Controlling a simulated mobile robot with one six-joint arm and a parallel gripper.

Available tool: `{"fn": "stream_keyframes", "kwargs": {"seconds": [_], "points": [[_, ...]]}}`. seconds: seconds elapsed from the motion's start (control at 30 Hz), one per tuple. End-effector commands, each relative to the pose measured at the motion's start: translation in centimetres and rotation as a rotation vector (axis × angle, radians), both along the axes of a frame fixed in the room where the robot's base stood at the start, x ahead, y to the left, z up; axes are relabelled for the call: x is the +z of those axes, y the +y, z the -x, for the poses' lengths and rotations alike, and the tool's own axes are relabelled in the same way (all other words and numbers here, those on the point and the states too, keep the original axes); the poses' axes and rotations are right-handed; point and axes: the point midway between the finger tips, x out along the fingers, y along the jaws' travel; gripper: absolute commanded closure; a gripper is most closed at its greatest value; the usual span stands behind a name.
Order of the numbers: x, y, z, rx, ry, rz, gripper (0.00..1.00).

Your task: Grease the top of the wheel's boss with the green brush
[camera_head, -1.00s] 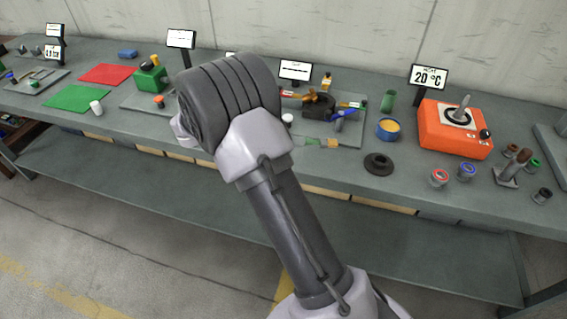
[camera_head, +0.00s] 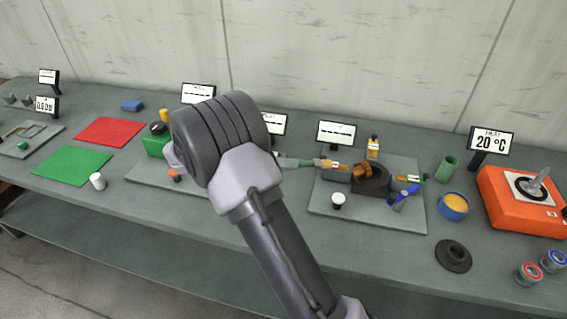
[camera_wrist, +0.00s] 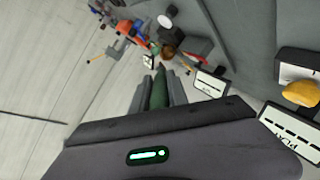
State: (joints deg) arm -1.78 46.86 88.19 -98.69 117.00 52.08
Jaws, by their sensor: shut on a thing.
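The brush tip seems clear of the table. A black round disc with a raised middle (camera_head: 453,254), possibly the wheel and its boss, lies flat at the bench front. A blue tub (camera_head: 453,207) with yellow-orange contents stands behind it.
The dark holder (camera_head: 368,182) with other brushes stands on a grey board, near a white-capped item (camera_head: 338,200) and a small bottle (camera_head: 373,147). An orange heater (camera_head: 522,205) is at right. A green tube (camera_head: 447,167) stands near the tub.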

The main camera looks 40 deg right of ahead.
Motion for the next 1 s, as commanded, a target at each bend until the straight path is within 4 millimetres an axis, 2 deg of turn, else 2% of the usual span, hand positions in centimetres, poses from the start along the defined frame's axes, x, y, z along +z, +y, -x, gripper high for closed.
{"fn": "stream_keyframes", "kwargs": {"seconds": [0.07,0.1,0.23,0.43,0.57,0.8,1.0], "points": [[-0.3,0.0,0.0,0.000,0.000,0.000,1.00],[-1.6,0.0,0.0,0.000,0.001,0.000,1.00],[-4.2,0.0,0.0,0.000,0.001,-0.001,1.00],[-7.0,0.0,0.0,-0.001,0.000,0.001,1.00],[-7.0,-0.5,0.2,-0.001,-0.001,0.000,1.00],[-5.7,-3.4,1.3,-0.002,0.000,0.000,1.00],[-5.0,-5.0,1.9,-0.001,0.000,-0.001,1.00]]}}
